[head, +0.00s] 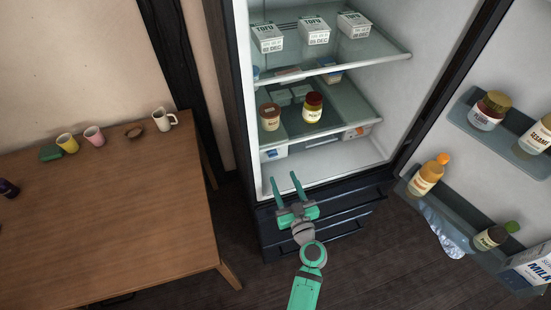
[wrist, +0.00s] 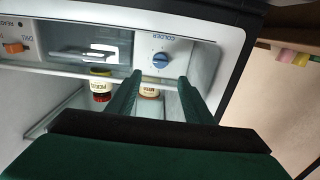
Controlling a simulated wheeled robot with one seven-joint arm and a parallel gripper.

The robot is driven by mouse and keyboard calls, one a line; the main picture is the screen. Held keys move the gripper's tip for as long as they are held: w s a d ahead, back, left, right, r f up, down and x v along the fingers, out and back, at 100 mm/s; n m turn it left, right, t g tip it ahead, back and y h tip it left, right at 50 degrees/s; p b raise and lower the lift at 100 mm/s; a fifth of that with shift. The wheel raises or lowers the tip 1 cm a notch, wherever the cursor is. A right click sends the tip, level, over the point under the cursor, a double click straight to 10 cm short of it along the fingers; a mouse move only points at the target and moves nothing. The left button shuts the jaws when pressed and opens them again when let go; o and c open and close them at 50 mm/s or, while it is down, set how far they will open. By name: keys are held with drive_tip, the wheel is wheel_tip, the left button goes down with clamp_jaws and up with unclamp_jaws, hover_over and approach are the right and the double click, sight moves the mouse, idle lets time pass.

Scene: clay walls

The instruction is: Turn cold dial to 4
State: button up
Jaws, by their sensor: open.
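The cold dial is a small round blue knob (wrist: 160,60) on a white panel (wrist: 200,58) inside the open fridge. The panel appears upside down in the wrist view, with "COLDER" lettering beside the knob. In the head view the blue dial (head: 270,154) is small, at the left of the white panel below the lower glass shelf; its setting is too small to read. My gripper (head: 283,177) is open and empty, in front of and slightly below the dial. In the wrist view my gripper's fingers (wrist: 160,77) point toward the panel, with the knob between their tips, apparently untouched.
An orange control (wrist: 14,47) sits at the panel's other end. Jars (head: 312,107) stand on the lower glass shelf (head: 345,112), tofu boxes (head: 314,31) above. The open fridge door (head: 440,120) with bottles is at right. A wooden table (head: 110,220) with mugs is at left.

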sight(274, 156)
drive_tip(key=x, duration=1)
drive_tip(key=shift+w+a, duration=0.15)
drive_tip(key=shift+w, duration=0.15)
drive_tip(key=c, duration=1)
